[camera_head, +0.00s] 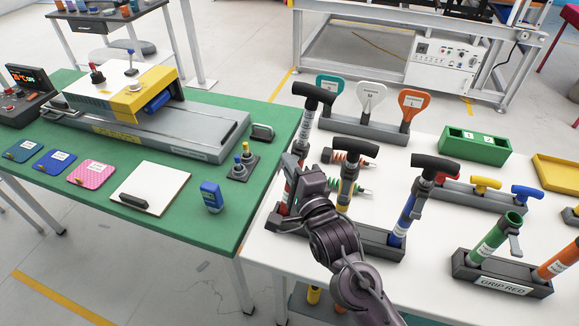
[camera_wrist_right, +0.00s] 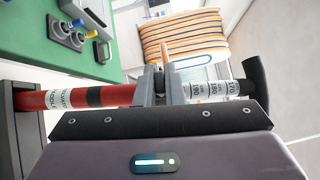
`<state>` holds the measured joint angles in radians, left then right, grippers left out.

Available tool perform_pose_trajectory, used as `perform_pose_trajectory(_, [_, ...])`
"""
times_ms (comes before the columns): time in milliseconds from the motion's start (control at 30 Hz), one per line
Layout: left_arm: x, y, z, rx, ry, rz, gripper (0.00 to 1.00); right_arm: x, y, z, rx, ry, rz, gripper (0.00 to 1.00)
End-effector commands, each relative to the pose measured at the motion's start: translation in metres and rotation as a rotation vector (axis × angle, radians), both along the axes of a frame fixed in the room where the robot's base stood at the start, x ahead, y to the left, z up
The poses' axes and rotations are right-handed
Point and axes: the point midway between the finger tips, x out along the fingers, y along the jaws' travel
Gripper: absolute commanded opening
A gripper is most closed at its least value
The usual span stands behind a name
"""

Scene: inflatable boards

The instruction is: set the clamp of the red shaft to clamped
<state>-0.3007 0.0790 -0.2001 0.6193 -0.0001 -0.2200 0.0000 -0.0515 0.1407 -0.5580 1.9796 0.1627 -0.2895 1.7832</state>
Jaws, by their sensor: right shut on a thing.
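The red shaft (camera_wrist_right: 115,95) stands in a dark rack (camera_head: 375,238) on the white table and has a black T-handle (camera_head: 313,94). In the wrist view it lies across the picture, with a white scale tube (camera_wrist_right: 212,91) on the handle side. My right gripper (camera_wrist_right: 160,88) is shut at the joint between red tube and scale tube, where the clamp sits. The fingers mostly hide the clamp, and I cannot tell its setting. In the head view my right gripper (camera_head: 297,190) hides part of the red shaft. My left gripper is not in view.
A yellow shaft (camera_head: 346,193) and a blue shaft (camera_head: 402,220) stand right of the red one in the same rack. A "GRIP RED" rack (camera_head: 503,287) stands at the right. The green table (camera_head: 232,233) adjoins on the left.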

Motion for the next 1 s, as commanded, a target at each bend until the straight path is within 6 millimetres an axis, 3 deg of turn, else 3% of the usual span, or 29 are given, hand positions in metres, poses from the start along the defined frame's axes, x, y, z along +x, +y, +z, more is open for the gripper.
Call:
perform_pose_trajectory(267, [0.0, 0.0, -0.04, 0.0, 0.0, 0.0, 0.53, 0.0, 0.001, -0.016, -0.056, -0.148, -0.022, 0.0])
perform_pose_trajectory(1000, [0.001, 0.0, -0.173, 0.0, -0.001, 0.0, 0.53, 0.012, 0.0, -0.044, -0.314, -0.785, -0.11, 0.0])
